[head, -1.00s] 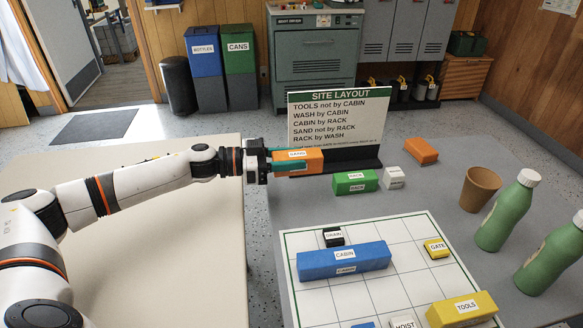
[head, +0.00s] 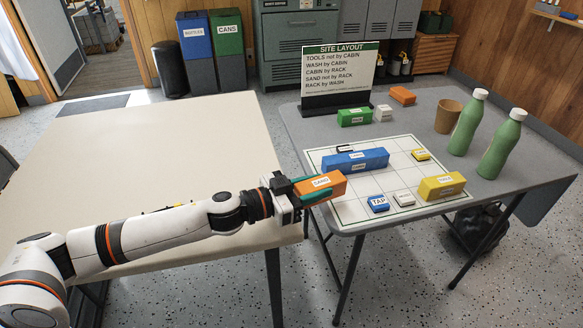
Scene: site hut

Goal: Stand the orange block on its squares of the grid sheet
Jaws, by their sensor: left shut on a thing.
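My left gripper (head: 293,196) is shut on the orange block (head: 322,188), which has a white label that seems to read SAND. The block is held lengthwise, pointing right, over or just beside the near left edge of the grid sheet (head: 350,209). I cannot tell how high above the sheet it is. On the sheet lie a long blue CABIN block (head: 355,161), a yellow TOOLS block (head: 442,187), a blue TAP tile (head: 378,204), a white HOIST tile (head: 404,198), a yellow GATE tile (head: 421,155) and a dark DRAIN tile (head: 345,149). My right gripper is out of view.
The SITE LAYOUT sign (head: 338,78) stands behind the sheet, with a green RACK block (head: 354,117), a white block (head: 383,113) and another orange block (head: 403,95) nearby. A brown cup (head: 447,117) and two green bottles (head: 467,123) stand right. The cream table (head: 190,140) is largely clear.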

